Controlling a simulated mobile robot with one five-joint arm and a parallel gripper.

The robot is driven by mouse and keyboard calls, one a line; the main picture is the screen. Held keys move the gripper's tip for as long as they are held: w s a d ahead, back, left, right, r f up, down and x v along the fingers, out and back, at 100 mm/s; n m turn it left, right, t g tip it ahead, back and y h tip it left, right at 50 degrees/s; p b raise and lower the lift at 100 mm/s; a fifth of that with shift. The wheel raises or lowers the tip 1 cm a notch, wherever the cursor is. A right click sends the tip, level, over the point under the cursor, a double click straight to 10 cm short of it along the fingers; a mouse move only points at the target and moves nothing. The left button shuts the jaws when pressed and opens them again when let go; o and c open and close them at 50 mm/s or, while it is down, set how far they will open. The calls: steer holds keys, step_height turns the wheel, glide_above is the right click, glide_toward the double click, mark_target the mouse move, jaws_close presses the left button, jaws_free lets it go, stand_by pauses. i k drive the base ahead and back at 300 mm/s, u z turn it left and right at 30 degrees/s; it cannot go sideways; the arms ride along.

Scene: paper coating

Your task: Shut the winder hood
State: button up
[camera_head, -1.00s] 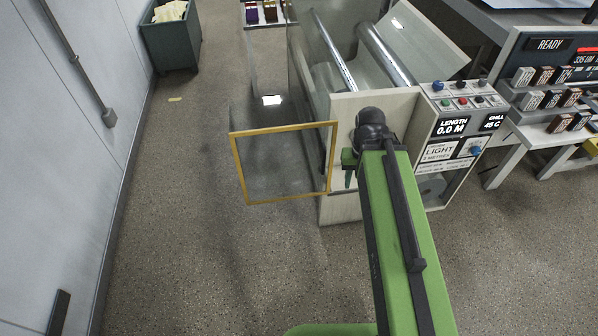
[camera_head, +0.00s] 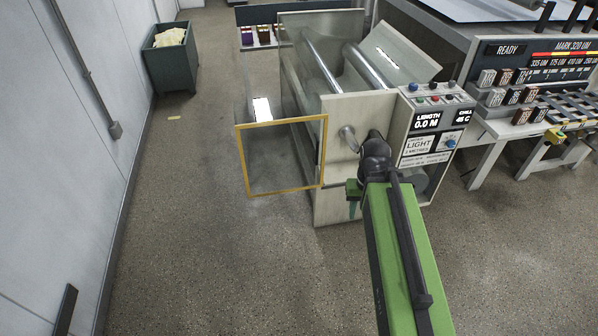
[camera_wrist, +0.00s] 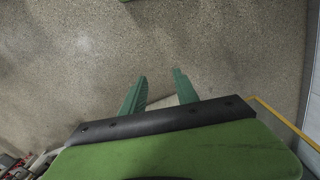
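The winder (camera_head: 345,110) is a pale cabinet with two shiny rollers on top. Its hood is a clear panel with a yellow frame (camera_head: 284,190), standing open off the winder's left side. A yellow edge also shows at the right of the wrist view (camera_wrist: 285,124). My gripper (camera_head: 353,203) is in front of the winder, low, to the right of the yellow frame and apart from it. In the wrist view its two green fingers (camera_wrist: 160,73) are spread with only floor between them. In the head view my wrist partly hides the winder's front.
A control panel (camera_head: 436,95) with buttons and displays is on the winder's right. A bench with small boxes (camera_head: 520,95) stands further right. A dark bin (camera_head: 171,65) stands at the back left. The floor (camera_head: 220,255) left of my arm is clear.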

mark_target(325, 117)
steer(key=u, duration=5.3)
steer(key=i, duration=0.1)
steer(key=z, duration=1.8)
steer(key=k, duration=1.1)
steer(key=z, duration=1.2)
steer(key=i, duration=1)
steer(key=u, duration=0.1)
